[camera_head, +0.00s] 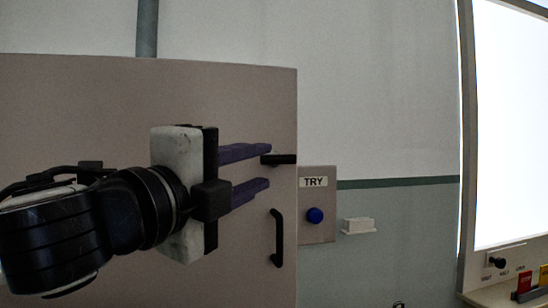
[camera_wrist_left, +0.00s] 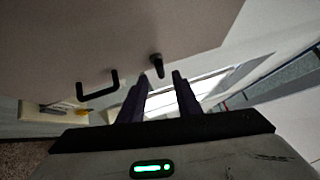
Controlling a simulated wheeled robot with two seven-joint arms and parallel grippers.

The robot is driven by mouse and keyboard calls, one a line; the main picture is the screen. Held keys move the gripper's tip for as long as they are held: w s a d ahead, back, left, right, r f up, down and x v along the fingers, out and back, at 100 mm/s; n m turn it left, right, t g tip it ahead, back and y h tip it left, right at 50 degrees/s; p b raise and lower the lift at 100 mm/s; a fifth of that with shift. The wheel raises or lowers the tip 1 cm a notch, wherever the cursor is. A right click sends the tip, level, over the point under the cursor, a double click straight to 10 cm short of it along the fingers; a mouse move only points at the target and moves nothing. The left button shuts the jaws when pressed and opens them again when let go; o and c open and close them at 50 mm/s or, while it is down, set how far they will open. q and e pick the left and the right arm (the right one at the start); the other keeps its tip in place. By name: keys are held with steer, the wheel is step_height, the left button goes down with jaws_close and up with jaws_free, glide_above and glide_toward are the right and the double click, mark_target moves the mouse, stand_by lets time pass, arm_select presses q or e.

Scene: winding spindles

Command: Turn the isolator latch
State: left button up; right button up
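The isolator latch (camera_head: 284,159) is a short black bar lying level near the right edge of a beige cabinet door. It also shows in the left wrist view (camera_wrist_left: 157,65), just past my fingertips and lined up with the gap between them. My left gripper (camera_head: 268,166) is open, its two purple fingers pointing right, one above the other. The upper fingertip is close to the latch's left end in the head view; I cannot tell whether they touch. Nothing is between the fingers. The open gripper also shows in the wrist view (camera_wrist_left: 160,76). My right gripper is not in view.
A black pull handle (camera_head: 278,238) is on the cabinet door (camera_head: 235,90), below the latch. A panel marked TRY with a blue button (camera_head: 315,215) is to the right. A white block (camera_head: 358,225) is on the wall. A bench with a black knob (camera_head: 496,262) is far right.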

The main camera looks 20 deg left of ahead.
mark_target(276, 162)
arm_select(q)
steer(key=p+x, duration=0.1)
steer(key=x, duration=0.4)
steer(key=shift+w+d, duration=0.1)
steer(key=shift+w, duration=0.2)
jaws_close()
